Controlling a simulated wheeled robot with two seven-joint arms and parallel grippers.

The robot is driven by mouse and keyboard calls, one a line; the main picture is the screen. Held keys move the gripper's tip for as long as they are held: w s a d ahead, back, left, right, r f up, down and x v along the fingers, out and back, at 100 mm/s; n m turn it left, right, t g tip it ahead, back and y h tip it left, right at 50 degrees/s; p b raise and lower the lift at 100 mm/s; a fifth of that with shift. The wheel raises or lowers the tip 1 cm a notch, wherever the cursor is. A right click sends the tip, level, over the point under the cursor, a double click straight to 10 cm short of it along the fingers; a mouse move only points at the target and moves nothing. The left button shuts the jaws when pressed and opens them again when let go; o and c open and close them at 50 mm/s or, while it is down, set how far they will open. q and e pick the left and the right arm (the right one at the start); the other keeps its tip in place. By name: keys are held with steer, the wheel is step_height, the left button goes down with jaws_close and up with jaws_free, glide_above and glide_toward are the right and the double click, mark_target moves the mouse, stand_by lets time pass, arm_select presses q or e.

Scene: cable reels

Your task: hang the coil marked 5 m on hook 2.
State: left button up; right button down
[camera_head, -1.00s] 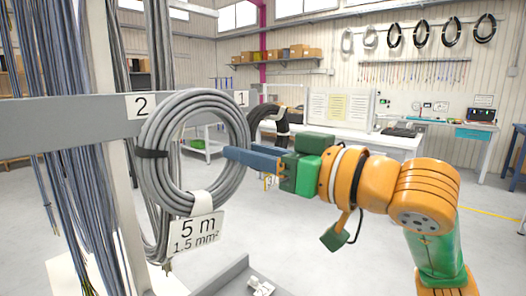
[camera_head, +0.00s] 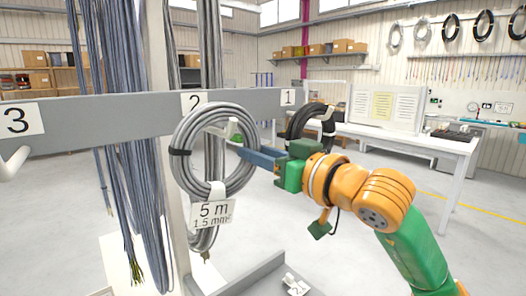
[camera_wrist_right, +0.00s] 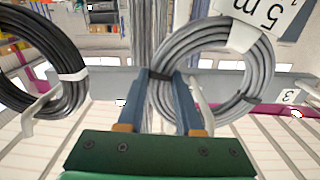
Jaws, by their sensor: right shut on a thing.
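The grey coil (camera_head: 182,173) with the "5 m 1.5 mm²" tag (camera_head: 212,214) is upright in front of the rail at sign 2 (camera_head: 194,101). My right gripper (camera_head: 241,154) is shut on the coil's right side. In the right wrist view its fingers (camera_wrist_right: 172,78) straddle the wound strands of the coil (camera_wrist_right: 262,72) by the black band. Pale hook 2 (camera_wrist_right: 200,108) overlaps the coil there. In the head view, a pale piece shows inside the ring's upper opening; whether the coil's weight rests on the hook, I cannot tell. My left gripper is out of view.
A black coil (camera_head: 297,122) hangs to the right by sign 1 (camera_head: 288,97). Hook 3 (camera_head: 14,163) is bare on the left below sign 3 (camera_head: 17,120). Long blue-grey cables (camera_head: 130,150) hang behind the rail (camera_head: 90,118). A grey tray-like base (camera_head: 255,275) lies below.

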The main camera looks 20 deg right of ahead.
steer(key=shift+f, duration=0.35)
jaws_free()
stand_by(0.3)
steer(key=b+v, duration=0.3)
steer(key=v, duration=0.8)
steer(key=shift+b, duration=0.4)
